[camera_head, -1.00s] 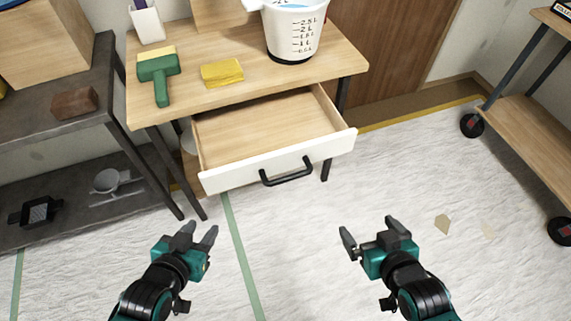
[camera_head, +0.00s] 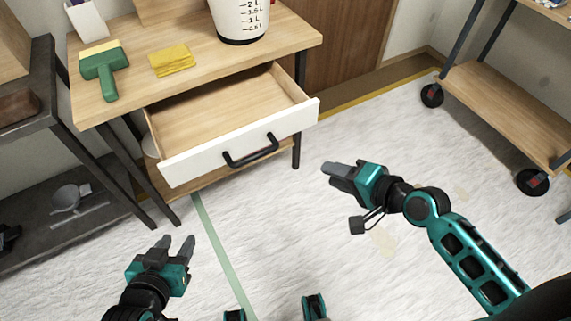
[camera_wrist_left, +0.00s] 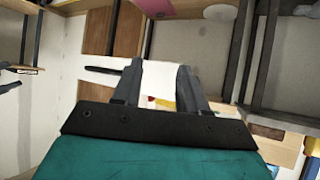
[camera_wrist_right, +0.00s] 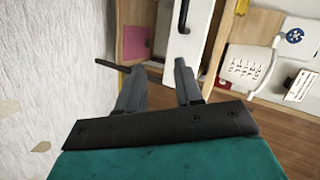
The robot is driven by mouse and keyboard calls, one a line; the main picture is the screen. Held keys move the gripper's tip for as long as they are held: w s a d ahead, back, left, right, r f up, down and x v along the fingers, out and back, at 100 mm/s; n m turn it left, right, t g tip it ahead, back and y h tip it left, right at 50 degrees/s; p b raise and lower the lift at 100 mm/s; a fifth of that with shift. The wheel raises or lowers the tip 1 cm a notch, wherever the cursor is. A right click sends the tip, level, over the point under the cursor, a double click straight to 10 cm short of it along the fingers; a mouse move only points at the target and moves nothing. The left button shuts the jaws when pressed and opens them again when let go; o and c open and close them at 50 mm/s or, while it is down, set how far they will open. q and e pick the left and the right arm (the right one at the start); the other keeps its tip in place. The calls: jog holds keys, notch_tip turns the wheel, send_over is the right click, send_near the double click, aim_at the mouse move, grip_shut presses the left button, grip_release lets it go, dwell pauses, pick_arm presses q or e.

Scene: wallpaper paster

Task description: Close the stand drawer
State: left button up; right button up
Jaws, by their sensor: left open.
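The stand drawer (camera_head: 225,110) is pulled out of the wooden stand (camera_head: 110,95). Its white front panel (camera_head: 195,165) carries a black bar handle (camera_head: 250,152). In the right wrist view the white front (camera_wrist_right: 182,45) and its handle (camera_wrist_right: 184,14) show beyond the fingers. My right gripper (camera_head: 332,170) is open and empty, to the right of and nearer than the drawer front, pointing left and apart from it. It also shows in the right wrist view (camera_wrist_right: 160,68). My left gripper (camera_head: 177,242) is open and empty, low over the floor in front of the drawer.
On the stand top are a green brush (camera_head: 102,68), a yellow cloth (camera_head: 172,60) and a white measuring bucket (camera_head: 240,20). A dark shelf (camera_head: 85,165) stands at left and a wheeled wooden cart (camera_head: 510,105) at right. The floor before the drawer is clear.

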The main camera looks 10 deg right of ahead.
jog(key=shift+w+a+r+m+y, duration=0.15)
jog(key=shift+w+r+m+y, duration=0.15)
jog(key=shift+m, duration=0.3)
jog(key=shift+c, duration=1.4)
jog(key=shift+w+a+f, duration=0.1)
jog(key=shift+w+a, duration=0.05)
jog(key=shift+c, duration=0.9)
jog(key=b+x, duration=0.2)
jog(key=x, duration=0.7)
jog(key=shift+w+a+f+b, duration=0.15)
jog(key=shift+a+f+b, duration=0.05)
jog(key=shift+a+b, duration=0.1)
grip_shut()
pick_arm(q)
jog(key=shift+w+d+f, duration=0.3)
jog(key=shift+d+f, duration=0.2)
pick_arm(e)
jog(key=shift+w+a+r, duration=0.1)
jog(key=shift+w+a, duration=0.45)
jog(key=shift+w, duration=0.2)
jog(key=shift+w+a+r, duration=0.1)
jog(key=shift+w+a, duration=0.45)
jog(key=shift+w, duration=0.2)
